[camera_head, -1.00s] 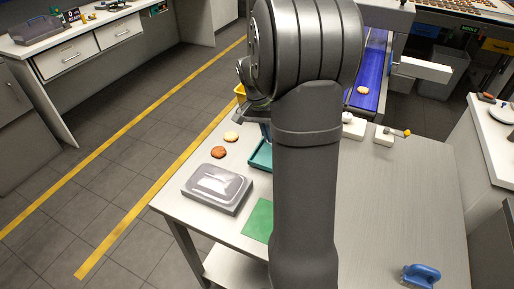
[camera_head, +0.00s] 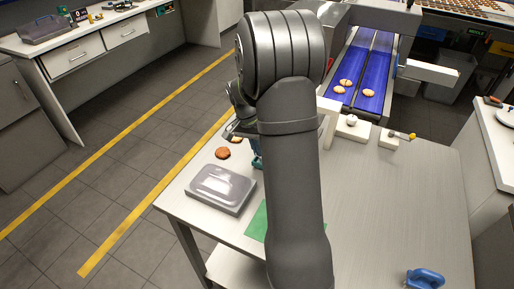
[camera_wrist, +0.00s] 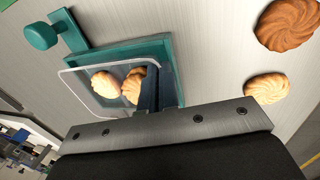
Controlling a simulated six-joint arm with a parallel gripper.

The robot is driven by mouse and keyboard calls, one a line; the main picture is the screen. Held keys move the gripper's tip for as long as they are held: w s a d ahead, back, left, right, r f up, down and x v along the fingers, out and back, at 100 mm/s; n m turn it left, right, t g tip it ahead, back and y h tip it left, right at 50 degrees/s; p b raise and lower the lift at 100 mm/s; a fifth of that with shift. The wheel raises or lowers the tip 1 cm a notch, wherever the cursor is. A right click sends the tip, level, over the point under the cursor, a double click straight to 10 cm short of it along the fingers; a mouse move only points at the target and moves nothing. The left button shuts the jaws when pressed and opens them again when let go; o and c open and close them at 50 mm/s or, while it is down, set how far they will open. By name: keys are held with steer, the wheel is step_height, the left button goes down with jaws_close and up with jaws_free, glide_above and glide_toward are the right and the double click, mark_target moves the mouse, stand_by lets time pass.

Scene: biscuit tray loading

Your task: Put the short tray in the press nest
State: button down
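A clear tray (camera_wrist: 82,98) holding pale biscuits (camera_wrist: 105,84) shows in the wrist view. It lies over or inside a teal frame (camera_wrist: 115,52), which looks like the press nest; I cannot tell whether it sits fully down. A teal arm with a round knob (camera_wrist: 40,36) joins the frame's corner. My gripper (camera_wrist: 159,88) has its dark fingers at the tray's right-hand side, close together. Whether they grip the tray wall is not clear. In the head view, my arm hides the tray and most of the nest; only a teal sliver (camera_head: 256,160) shows.
A grey lidded box (camera_head: 220,189) and a green mat (camera_head: 256,222) lie on the table (camera_head: 375,210). Loose biscuits (camera_head: 222,153) lie beside the nest. White blocks (camera_head: 352,128) stand at the back edge, before a blue conveyor (camera_head: 372,72). A blue handled object (camera_head: 425,278) is at front right.

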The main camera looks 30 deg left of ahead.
steer(key=c, duration=1.7)
jaws_free()
steer(key=shift+f, duration=0.1)
steer(key=v, duration=1.2)
steer(key=x, duration=1.2)
steer(key=shift+f, duration=0.1)
steer(key=v, duration=0.2)
steer(key=shift+d+r, duration=0.25)
steer(key=shift+r, duration=0.95)
